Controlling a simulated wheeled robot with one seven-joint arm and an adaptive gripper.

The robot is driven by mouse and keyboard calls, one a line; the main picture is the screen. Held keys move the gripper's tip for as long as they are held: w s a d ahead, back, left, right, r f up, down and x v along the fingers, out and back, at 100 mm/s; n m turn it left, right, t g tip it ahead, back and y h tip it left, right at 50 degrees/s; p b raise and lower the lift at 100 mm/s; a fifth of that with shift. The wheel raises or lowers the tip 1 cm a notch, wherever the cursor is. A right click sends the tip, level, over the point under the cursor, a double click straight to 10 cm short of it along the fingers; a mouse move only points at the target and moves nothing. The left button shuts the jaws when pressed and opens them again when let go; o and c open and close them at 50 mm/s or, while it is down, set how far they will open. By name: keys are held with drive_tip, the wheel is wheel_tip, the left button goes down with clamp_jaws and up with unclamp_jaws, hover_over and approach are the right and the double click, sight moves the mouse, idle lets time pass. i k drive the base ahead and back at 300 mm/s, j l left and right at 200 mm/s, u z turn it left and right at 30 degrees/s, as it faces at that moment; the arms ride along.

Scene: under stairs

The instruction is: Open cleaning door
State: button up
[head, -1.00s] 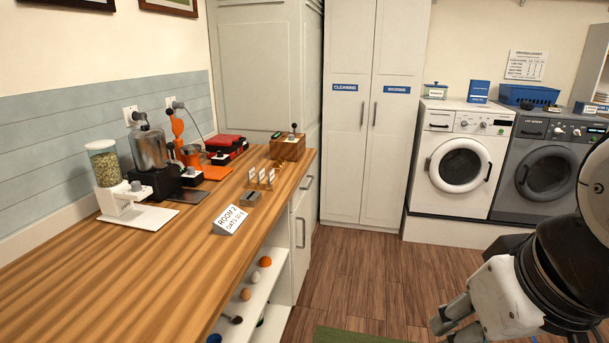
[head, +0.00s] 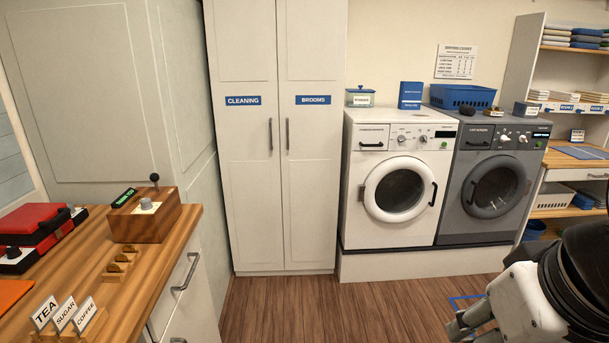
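The cleaning door (head: 244,170) is the left leaf of a tall white cabinet, with a blue "CLEANING" label (head: 243,100). Its dark vertical handle (head: 271,134) sits near its right edge. The door is shut. The brooms door (head: 312,170) beside it is also shut, with its own handle (head: 287,134) close to the first. My gripper (head: 462,328) shows at the lower right, low in front of the washers and well away from the cabinet. It touches nothing that I can see. Its fingers are partly cut off and overlap, so their opening is unclear.
A wooden counter (head: 150,243) with a drawer handle (head: 187,272) stands at the left. White (head: 392,190) and grey (head: 491,188) washers stand on a raised plinth right of the cabinet. Shelves (head: 530,60) are at the far right. The floor (head: 300,315) before the cabinet is clear.

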sight(241, 39)
drive_tip(key=i+z, duration=0.15)
drive_tip(key=i, duration=1.5)
drive_tip(key=i+u, duration=0.65)
drive_tip(key=u, duration=0.25)
drive_tip(key=i+l+u, duration=0.2)
drive_tip(key=i+u, duration=0.5)
drive_tip(key=i+l+u, duration=0.1)
drive_tip(key=u, duration=0.2)
